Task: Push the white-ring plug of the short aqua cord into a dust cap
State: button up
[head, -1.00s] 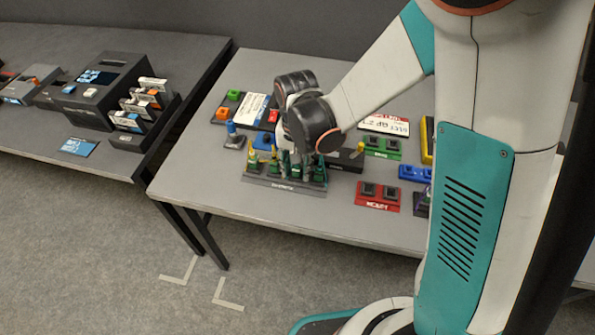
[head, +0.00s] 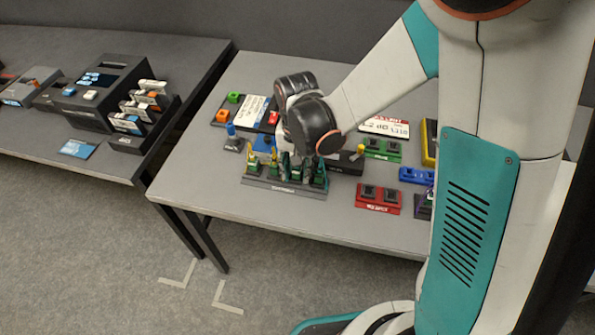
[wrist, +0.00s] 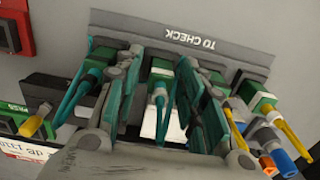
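The grey TO CHECK rack (wrist: 200,38) holds several green plugs in a row; it shows in the head view (head: 285,188) too. A middle green plug (wrist: 160,70) with a short aqua cord stands between my fingers, with a pale ring visible low on it. I cannot fully tell whether that ring is white. My gripper (wrist: 163,110) is open, its two teal fingers on either side of this plug with gaps visible. In the head view my wrist partly hides the gripper. Another green plug with an aqua cord (wrist: 82,90) is beside the left finger. No dust cap is clearly identifiable.
A green plug with a yellow cord (wrist: 270,108) stands right of my fingers in the wrist view. A green PASS board (wrist: 20,122) lies at left, with a yellow plug near it. A red socket block (head: 377,197) and blue block (head: 415,174) sit right of the rack. The table front is clear.

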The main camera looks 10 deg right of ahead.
grip_shut()
jog(key=shift+r, duration=0.15)
jog(key=shift+r+p, duration=1.6)
jog(key=shift+r, duration=0.55)
